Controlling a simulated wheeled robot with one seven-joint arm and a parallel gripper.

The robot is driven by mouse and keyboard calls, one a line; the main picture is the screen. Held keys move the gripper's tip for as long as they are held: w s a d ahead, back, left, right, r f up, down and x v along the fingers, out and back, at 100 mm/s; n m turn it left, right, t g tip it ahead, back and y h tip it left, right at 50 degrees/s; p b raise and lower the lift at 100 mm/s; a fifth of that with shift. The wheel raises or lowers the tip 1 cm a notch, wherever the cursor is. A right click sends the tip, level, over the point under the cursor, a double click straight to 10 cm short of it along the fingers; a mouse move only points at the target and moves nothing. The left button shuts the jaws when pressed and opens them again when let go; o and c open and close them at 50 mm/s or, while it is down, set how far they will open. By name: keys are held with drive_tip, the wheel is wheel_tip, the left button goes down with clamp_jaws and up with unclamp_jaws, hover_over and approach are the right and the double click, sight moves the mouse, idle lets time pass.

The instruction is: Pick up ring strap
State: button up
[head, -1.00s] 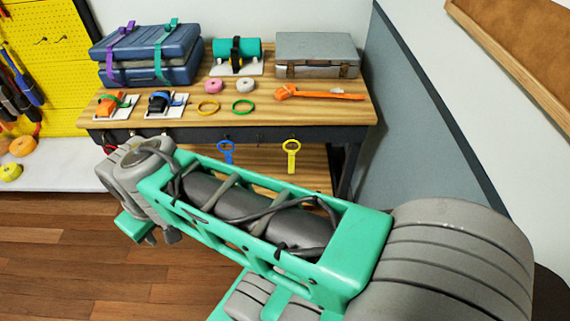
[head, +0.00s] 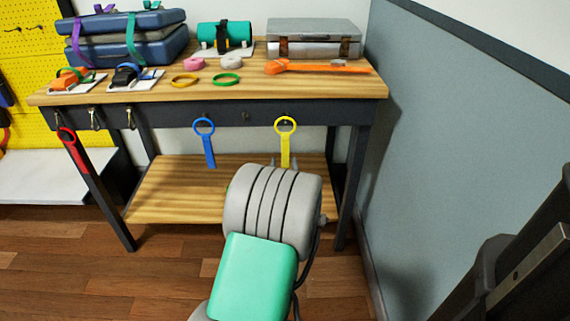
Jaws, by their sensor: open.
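Three ring straps hang from the front edge of the workbench, each a ring with a flat tail below. The yellow ring strap (head: 285,127) is right of centre, the blue one (head: 204,127) left of it, and the red one (head: 69,137) at the far left. My gripper (head: 284,161) is mostly hidden behind my arm. Only its grey fingertips show, apart, one on each side of the yellow strap's lower tail. I cannot tell whether they touch the strap or how far in front they are.
The workbench (head: 150,91) holds blue cases (head: 135,48), a grey metal case (head: 313,37), an orange strap (head: 320,68), rings and rolls. Its lower shelf (head: 180,190) is bare. A grey partition (head: 455,140) stands close on the right.

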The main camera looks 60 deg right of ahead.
sight(285, 149)
drive_tip(key=x, duration=0.7)
drive_tip(key=shift+s+d+r+b, duration=0.1)
drive_tip(key=shift+d+r+b, duration=0.15)
drive_tip(key=shift+d+b, duration=0.15)
drive_tip(key=shift+c, duration=0.5)
clamp_jaws()
